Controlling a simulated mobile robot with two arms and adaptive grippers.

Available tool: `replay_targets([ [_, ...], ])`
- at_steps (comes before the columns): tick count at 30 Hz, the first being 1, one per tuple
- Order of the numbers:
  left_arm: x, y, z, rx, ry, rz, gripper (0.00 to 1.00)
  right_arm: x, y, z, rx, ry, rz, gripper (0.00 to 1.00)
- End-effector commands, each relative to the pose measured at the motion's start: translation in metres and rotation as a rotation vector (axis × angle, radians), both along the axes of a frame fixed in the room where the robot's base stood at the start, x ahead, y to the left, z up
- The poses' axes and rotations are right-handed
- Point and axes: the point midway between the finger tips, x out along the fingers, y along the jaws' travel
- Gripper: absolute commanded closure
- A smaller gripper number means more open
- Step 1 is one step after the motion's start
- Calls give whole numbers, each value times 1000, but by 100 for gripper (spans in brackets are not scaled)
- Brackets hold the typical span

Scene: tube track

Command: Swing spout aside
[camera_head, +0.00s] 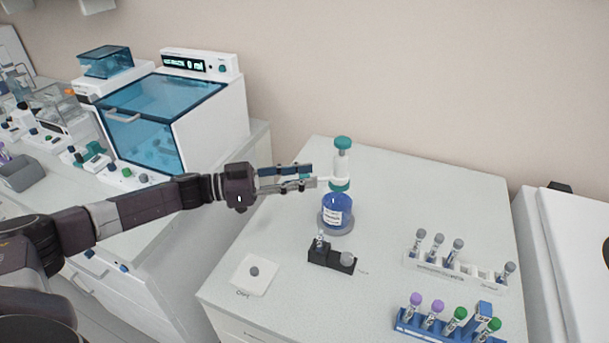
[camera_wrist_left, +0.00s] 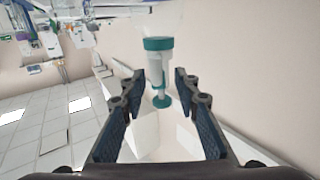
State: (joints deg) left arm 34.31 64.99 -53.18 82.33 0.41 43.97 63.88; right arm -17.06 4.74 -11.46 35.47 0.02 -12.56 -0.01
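A dispenser (camera_head: 339,172) with a teal knob and a white barrel stands on top of a blue bottle (camera_head: 337,210) on the right bench. A short white spout (camera_head: 323,181) seems to stick out left from its neck, near my fingertips. My left gripper (camera_head: 314,177) reaches in from the left, level with the lower barrel. In the left wrist view, its two fingers (camera_wrist_left: 159,84) are apart with nothing clamped between them. I cannot tell whether a finger touches the spout. My right gripper is not in view.
A black holder (camera_head: 331,257) with a small vial stands in front of the bottle. A white pad (camera_head: 254,273) with a grey button lies at the front left. Two tube racks (camera_head: 458,274) (camera_head: 446,331) stand at the right. A blue-lidded machine (camera_head: 165,105) stands on the left bench.

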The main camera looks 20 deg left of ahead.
Motion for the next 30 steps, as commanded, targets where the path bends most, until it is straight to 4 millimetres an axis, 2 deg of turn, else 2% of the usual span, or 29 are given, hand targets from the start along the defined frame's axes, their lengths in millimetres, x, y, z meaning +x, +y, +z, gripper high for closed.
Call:
replay_targets([
  [15,-57,80,-2,4,3,3,71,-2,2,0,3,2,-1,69],
  [21,-66,92,-1,1,1,2,71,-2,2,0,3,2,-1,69],
  [30,-67,93,0,1,-1,2,71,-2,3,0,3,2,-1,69],
])
